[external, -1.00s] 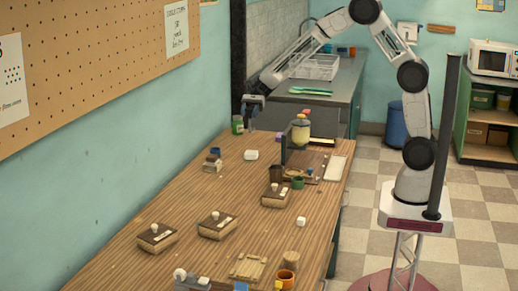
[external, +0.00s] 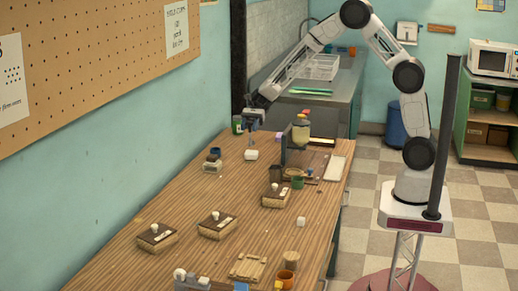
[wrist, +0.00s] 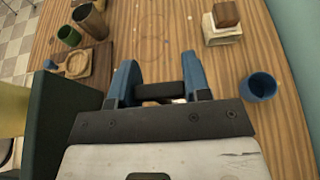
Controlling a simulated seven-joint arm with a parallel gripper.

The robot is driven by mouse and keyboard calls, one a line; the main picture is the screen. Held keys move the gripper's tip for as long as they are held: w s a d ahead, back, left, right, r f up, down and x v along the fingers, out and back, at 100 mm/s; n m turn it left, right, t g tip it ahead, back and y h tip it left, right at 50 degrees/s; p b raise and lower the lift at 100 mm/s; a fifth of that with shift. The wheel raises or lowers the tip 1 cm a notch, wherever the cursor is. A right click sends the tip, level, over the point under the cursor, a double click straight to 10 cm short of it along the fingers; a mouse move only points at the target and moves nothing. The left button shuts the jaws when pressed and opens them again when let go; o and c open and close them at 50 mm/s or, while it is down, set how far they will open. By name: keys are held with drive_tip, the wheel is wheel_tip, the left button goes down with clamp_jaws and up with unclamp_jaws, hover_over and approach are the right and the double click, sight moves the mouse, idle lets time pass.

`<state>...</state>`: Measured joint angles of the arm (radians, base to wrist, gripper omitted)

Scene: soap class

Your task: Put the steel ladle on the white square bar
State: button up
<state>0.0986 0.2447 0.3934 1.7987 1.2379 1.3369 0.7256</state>
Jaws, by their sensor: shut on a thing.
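My gripper (external: 253,139) hangs over the far part of the wooden table, just above a white soap-like bar (external: 251,155). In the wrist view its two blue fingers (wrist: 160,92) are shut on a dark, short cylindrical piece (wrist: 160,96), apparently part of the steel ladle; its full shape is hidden. A small white patch (wrist: 178,101) shows below that piece, probably the bar. I cannot tell if the held thing touches it.
A blue cup (wrist: 258,87) and a pale block with a brown top (wrist: 222,27) stand close by. A dark stand with a yellow container (external: 300,133) is to the right in the external view. A green can (external: 237,124) stands behind. Several brown blocks (external: 217,226) lie nearer the camera.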

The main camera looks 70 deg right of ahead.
sight(250, 131)
drive_tip(key=shift+f, duration=1.65)
drive_tip(key=shift+f, duration=0.1)
drive_tip(key=o, duration=1.2)
drive_tip(key=v, duration=1.2)
